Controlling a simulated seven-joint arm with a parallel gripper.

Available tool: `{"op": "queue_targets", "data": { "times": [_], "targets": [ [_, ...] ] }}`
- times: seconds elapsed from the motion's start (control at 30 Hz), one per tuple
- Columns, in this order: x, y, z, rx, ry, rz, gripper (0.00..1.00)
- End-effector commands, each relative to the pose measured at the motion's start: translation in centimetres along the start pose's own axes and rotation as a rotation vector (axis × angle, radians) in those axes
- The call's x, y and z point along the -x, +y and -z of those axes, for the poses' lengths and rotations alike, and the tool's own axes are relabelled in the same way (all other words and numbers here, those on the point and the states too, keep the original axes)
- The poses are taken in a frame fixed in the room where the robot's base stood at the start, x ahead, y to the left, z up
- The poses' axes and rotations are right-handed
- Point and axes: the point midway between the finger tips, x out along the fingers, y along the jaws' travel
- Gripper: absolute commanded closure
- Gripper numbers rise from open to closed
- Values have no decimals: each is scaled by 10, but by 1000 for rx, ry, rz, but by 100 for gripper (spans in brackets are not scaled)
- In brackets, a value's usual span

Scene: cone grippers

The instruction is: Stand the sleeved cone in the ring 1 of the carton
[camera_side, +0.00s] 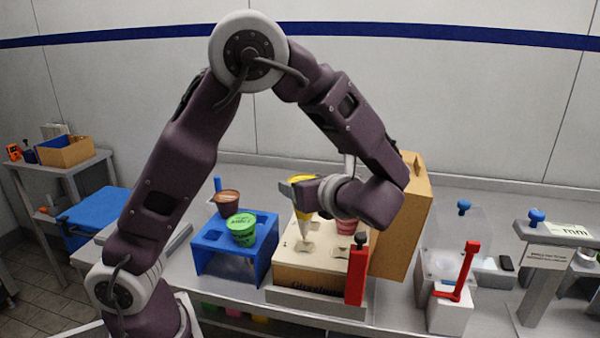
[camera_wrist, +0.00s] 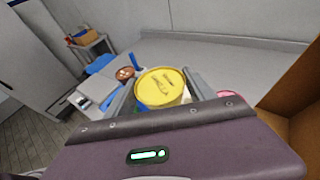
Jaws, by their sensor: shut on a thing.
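The sleeved cone has a yellow lid and a pale pointed body (camera_side: 304,222). My gripper (camera_side: 298,194) is shut on it near the top and holds it about upright over the carton (camera_side: 312,276). In the wrist view the yellow lid (camera_wrist: 162,86) sits between the two grey fingers. The cone's tip is close to the carton's cream top; I cannot tell whether it has entered an opening. Several openings show in the top, and their ring numbers cannot be read. A pink cone (camera_side: 346,227) stands at the back right of the carton, partly hidden by my wrist.
A blue rack (camera_side: 222,262) left of the carton holds a brown-topped cone (camera_side: 228,198) and a green-lidded cone (camera_side: 242,227). A red post (camera_side: 356,272) rises at the carton's front right. A tall cardboard box (camera_side: 410,228) stands close behind to the right.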

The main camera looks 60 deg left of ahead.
Motion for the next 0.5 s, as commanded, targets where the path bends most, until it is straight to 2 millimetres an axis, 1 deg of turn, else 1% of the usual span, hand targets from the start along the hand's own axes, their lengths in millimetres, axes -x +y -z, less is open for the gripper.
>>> {"op": "queue_targets", "data": {
  "times": [0.1,0.3,0.5],
  "targets": [
    [-6,0,15,-3,-1,-2,80],
    [-14,0,38,-2,-1,-2,80],
    [-19,0,54,-1,-1,-2,80]
  ]
}}
